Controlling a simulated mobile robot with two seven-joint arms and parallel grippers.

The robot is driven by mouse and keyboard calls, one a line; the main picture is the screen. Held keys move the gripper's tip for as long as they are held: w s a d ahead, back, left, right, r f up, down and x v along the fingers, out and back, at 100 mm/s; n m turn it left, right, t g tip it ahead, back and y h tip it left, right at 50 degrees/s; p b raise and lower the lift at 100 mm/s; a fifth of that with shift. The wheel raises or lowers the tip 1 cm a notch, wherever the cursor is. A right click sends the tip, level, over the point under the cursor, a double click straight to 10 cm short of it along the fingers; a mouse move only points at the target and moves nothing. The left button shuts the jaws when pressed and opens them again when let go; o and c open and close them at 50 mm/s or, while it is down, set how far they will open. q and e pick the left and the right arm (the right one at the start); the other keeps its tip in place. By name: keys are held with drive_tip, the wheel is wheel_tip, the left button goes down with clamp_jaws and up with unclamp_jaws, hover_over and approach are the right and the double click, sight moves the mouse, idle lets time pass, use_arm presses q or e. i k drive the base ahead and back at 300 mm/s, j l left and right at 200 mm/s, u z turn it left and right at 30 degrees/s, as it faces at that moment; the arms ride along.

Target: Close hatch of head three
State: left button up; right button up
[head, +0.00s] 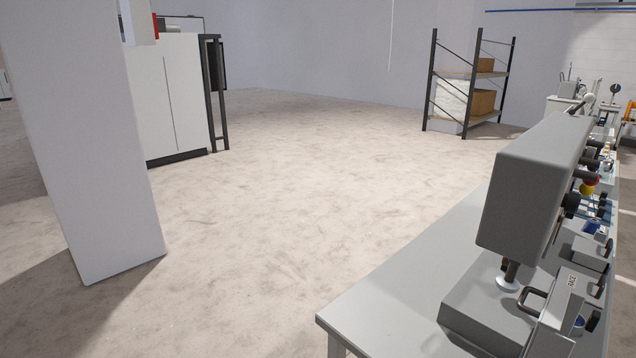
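A grey sewing-machine head (530,185) stands on a long light-grey bench (400,290) at the right. Below its needle side is a grey base block (485,315) with a small white disc (508,284). A light-grey panel (562,305) with a dark handle and a small label stands in front of that base. I cannot tell whether it is a hatch, or open or shut. More small machine parts continue behind it along the bench. No head number is readable, so I cannot tell which is head three. Neither of my grippers is in view.
A white pillar (85,140) stands at the left. Behind it is a white cabinet (170,95) beside a dark frame. A shelf rack (470,75) with boxes stands at the back right. The concrete floor (290,190) between pillar and bench is clear.

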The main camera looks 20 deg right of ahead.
sight(562, 307)
drive_tip(key=i+j+z, duration=0.1)
drive_tip(key=z, duration=0.35)
drive_tip(key=i+j+z, duration=0.15)
drive_tip(key=z, duration=0.3)
drive_tip(key=j+z, duration=0.15)
drive_tip(key=z, duration=0.3)
drive_tip(key=i+j+z, duration=0.1)
drive_tip(key=j+z, duration=0.15)
drive_tip(key=z, duration=0.25)
drive_tip(key=j+z, duration=0.2)
drive_tip(key=z, duration=0.25)
drive_tip(key=j+z, duration=0.25)
drive_tip(key=j, duration=0.15)
drive_tip(key=i+j, duration=0.1)
drive_tip(key=j, duration=0.7)
drive_tip(key=j+z, duration=0.15)
drive_tip(key=i+j, duration=0.05)
drive_tip(key=j, duration=0.05)
